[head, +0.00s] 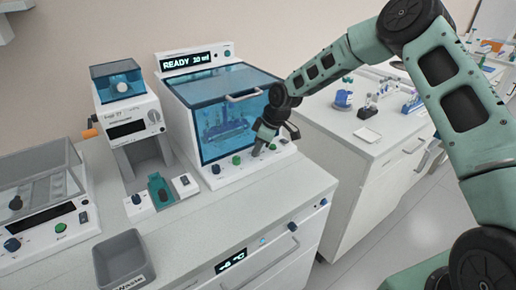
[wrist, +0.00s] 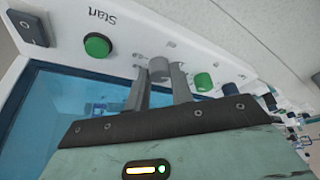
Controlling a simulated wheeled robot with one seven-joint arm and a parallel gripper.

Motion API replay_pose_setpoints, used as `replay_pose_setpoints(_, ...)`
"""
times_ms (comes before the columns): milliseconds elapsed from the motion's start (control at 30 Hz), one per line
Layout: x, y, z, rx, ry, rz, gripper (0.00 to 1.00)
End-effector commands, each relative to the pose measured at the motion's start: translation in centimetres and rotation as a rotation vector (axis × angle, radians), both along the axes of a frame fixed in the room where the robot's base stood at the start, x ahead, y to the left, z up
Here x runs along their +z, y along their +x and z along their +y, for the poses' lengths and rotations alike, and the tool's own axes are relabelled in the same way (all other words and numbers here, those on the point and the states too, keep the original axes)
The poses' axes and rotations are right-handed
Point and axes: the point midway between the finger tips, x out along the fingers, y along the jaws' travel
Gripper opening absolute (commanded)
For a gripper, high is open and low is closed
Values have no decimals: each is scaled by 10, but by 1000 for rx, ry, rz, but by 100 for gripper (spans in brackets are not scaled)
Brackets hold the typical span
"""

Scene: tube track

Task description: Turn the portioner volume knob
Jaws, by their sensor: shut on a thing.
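The portioner (head: 222,82) is the white machine with a blue see-through lid, and its display reads READY with a volume in ml. The grey volume knob (wrist: 158,64) sits on its front panel (wrist: 120,55). My gripper (head: 259,150) reaches down to that panel from the right. In the wrist view my gripper (wrist: 158,74) has one grey finger on each side of the knob and is shut on it. The knob is hidden behind the gripper in the head view. Its marks are too blurred to read.
A green Start button (wrist: 97,45) lies to one side of the knob and another green button (wrist: 203,82) close on the other. The lid handle (head: 243,97) sticks out above the panel. A second white device (head: 128,113) and a grey bin (head: 123,262) stand left.

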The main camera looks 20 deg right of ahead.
Motion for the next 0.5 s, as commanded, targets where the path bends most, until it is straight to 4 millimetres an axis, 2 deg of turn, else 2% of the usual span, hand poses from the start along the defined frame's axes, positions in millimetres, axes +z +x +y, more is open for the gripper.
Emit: replay_pose_setpoints(500,-3,-1,3,-421,-2,-6,0)
